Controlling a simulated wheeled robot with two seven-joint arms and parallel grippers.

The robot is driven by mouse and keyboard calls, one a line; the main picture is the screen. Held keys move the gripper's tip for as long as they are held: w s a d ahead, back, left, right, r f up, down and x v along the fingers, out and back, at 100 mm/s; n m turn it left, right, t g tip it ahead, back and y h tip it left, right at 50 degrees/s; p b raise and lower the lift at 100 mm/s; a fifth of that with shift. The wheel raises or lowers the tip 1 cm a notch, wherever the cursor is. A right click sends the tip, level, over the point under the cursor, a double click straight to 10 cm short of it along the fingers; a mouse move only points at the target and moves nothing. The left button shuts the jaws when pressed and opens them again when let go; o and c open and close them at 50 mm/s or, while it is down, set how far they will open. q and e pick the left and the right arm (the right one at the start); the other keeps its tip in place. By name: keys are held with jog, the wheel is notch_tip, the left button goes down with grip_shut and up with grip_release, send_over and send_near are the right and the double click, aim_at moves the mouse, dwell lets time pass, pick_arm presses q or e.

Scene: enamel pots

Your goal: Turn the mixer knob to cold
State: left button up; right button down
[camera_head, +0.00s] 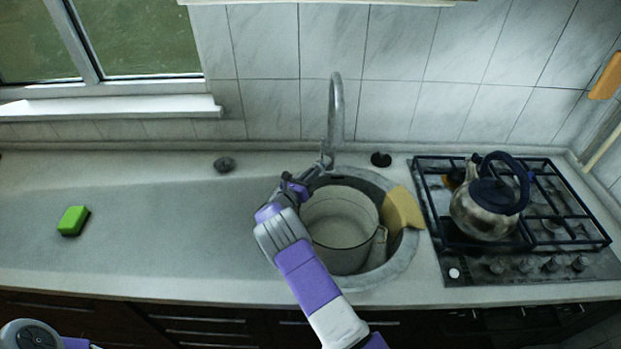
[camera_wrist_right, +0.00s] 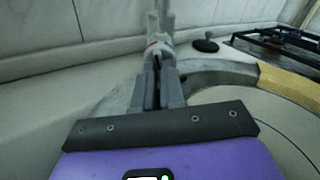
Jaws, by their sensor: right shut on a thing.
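The mixer tap (camera_head: 336,112) stands behind the round sink, its spout curving upward. Its body also shows in the right wrist view (camera_wrist_right: 160,28), with a small red mark on it. My right gripper (camera_head: 312,174) reaches the base of the tap from the front left. In the right wrist view its two fingers (camera_wrist_right: 158,88) are close together, shut on the mixer knob, which is mostly hidden between them. Which way the knob is turned is hard to tell. Only part of my left arm shows at the lower left; its gripper is out of view.
A pot (camera_head: 340,225) stands in the sink (camera_head: 400,262) below my right arm, with a yellow cloth-like piece (camera_head: 403,208) at the rim. A kettle (camera_head: 482,208) is on the hob (camera_head: 560,262). A green sponge (camera_head: 73,220) lies on the clear left counter.

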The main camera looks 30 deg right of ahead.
jog(key=shift+m+b, duration=4.7)
jog(key=shift+m, duration=0.8)
jog(key=c, duration=1.2)
grip_release()
jog(key=shift+a, duration=0.1)
jog(key=p+v, duration=0.1)
jog(key=v, duration=0.6)
jog(key=shift+a, duration=0.2)
